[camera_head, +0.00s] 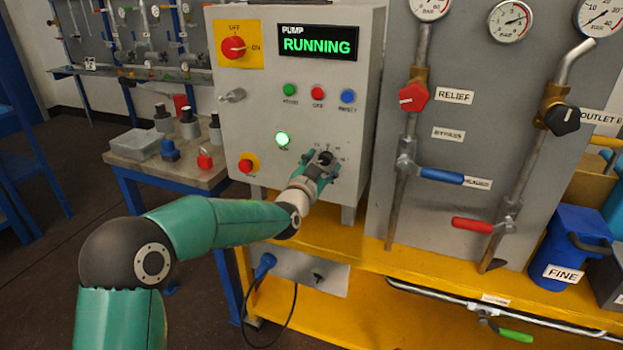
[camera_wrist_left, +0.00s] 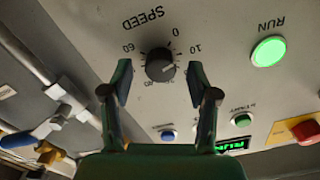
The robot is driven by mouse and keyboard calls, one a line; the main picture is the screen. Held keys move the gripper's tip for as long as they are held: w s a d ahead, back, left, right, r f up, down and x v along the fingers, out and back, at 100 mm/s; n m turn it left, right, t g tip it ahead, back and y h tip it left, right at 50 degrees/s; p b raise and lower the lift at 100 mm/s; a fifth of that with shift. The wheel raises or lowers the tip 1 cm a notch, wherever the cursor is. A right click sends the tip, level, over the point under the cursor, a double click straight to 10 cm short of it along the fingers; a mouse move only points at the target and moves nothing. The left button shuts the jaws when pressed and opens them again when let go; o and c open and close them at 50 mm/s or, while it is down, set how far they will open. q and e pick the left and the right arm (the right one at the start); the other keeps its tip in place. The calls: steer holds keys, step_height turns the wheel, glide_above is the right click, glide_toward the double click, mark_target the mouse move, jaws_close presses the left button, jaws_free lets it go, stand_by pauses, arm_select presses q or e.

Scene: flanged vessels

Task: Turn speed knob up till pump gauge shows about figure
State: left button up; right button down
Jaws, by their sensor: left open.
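The speed knob (camera_wrist_left: 160,65) is a black round knob on the grey pump panel, under an upside-down SPEED label in the left wrist view. My left gripper (camera_head: 322,160) is at the panel front in the head view and hides most of the knob there. In the left wrist view my left gripper (camera_wrist_left: 160,75) is open, one finger on each side of the knob, with gaps visible; contact is not seen. Round dial gauges, including a middle one (camera_head: 510,20), are at the top right; which is the pump gauge cannot be told. My right gripper is out of view.
The pump display (camera_head: 318,43) reads RUNNING. A lit green RUN button (camera_head: 283,139) and a red stop button (camera_head: 248,163) are left of my gripper. The red relief valve (camera_head: 413,97) and blue-handled valve (camera_head: 440,174) stand to the right.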

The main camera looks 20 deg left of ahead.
arm_select(q)
steer(key=s, duration=1.1)
steer(key=shift+a, duration=0.2)
steer(key=shift+f, duration=0.1)
